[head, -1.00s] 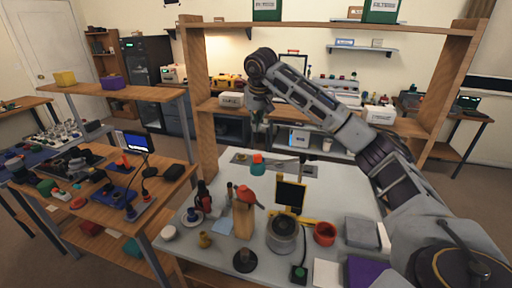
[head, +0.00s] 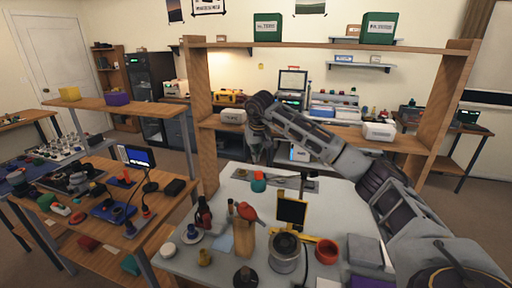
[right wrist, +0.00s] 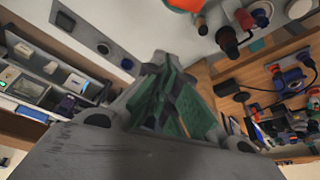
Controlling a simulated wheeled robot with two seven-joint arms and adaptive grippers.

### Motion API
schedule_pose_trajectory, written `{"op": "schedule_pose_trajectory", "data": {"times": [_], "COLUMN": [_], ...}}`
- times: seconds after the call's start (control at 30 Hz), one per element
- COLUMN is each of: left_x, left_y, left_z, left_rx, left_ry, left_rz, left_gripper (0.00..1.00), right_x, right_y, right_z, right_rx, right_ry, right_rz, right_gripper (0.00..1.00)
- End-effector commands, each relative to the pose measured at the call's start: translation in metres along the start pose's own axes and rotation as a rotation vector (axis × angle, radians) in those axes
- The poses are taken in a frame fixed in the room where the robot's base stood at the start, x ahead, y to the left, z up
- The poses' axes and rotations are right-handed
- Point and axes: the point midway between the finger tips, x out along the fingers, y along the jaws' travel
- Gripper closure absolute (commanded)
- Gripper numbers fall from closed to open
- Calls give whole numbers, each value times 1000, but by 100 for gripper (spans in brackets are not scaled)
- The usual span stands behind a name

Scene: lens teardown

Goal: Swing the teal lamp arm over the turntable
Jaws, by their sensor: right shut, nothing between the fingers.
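A teal piece with an orange top (head: 258,182) stands toward the back of the white table. A thin grey arm (head: 302,182) shows to its right, over a grey plate. I cannot tell for sure whether these belong to the lamp. A round grey unit with a dark top (head: 285,250), likely the turntable, sits near the front. My right gripper (head: 256,158) points down behind and above the teal piece, apart from it as far as I can tell. It is shut and empty; its green-padded fingers (right wrist: 172,95) show in the right wrist view. My left gripper is out of view.
A wooden shelf frame (head: 204,140) spans the table's back. A dark screen on a yellow stand (head: 291,211), a red-topped wooden block (head: 244,238), an orange bowl (head: 326,251) and bottles crowd the front. A wooden bench (head: 160,205) stands left. The table's back left is fairly clear.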

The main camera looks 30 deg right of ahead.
Motion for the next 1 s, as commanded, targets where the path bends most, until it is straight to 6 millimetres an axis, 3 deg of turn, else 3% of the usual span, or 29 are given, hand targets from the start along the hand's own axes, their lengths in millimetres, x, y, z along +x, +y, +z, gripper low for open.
{"op": "schedule_pose_trajectory", "data": {"times": [0.27, 1.0], "left_x": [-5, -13], "left_y": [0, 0], "left_z": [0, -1], "left_rx": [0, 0], "left_ry": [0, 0], "left_rz": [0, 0], "left_gripper": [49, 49], "right_x": [28, 13], "right_y": [0, 0], "right_z": [1, 38], "right_rx": [-1, -1], "right_ry": [-1, 0], "right_rz": [-1, 0], "right_gripper": [100, 100]}}
